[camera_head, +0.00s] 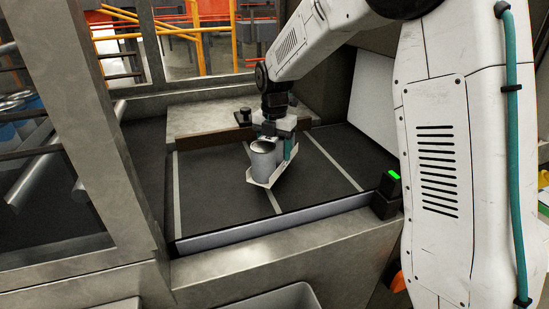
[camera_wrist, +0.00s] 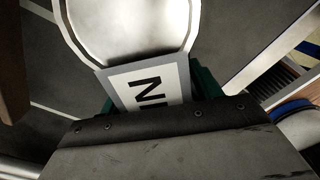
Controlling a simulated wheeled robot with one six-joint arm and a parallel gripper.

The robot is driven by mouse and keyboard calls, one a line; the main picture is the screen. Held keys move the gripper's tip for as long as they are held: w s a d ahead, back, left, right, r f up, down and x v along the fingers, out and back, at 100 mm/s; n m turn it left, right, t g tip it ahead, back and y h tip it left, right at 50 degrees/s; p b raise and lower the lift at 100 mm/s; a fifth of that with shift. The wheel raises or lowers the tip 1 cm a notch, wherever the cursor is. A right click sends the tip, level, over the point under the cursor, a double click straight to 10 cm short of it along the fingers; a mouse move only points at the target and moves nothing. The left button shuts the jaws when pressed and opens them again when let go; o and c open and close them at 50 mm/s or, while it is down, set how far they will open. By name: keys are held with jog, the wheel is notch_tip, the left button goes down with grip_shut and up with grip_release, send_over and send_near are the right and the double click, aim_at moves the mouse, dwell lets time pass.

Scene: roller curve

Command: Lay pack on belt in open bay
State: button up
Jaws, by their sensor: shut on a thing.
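The pack (camera_head: 262,158) is a silver-grey can shape on a pale, flat, angular base. My gripper (camera_head: 277,138) is shut on it from above. The pack is slightly tilted over the dark belt (camera_head: 200,205); I cannot tell whether its base touches the belt. Pale lines cross the belt and divide it into bays, and the pack is near the middle line. In the wrist view the silver round part of the pack (camera_wrist: 130,28) fills the top, with a white label bearing black letters below it. Teal finger parts show beside the label, and my dark gripper body hides the rest.
A brown bar (camera_head: 205,140) runs along the belt's back. A metal rail (camera_head: 270,226) edges the front, with a green-lit box (camera_head: 388,190) at its right end. A metal post (camera_head: 88,110) stands left. Blue-sided cans (camera_head: 22,112) stand beyond it. Belt left of the pack is clear.

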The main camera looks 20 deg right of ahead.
jog(key=shift+w+d, duration=0.2)
jog(key=shift+w, duration=0.4)
jog(key=shift+f, duration=1.75)
jog(key=shift+f, duration=0.15)
jog(key=o, duration=1.8)
jog(key=shift+c, duration=0.2)
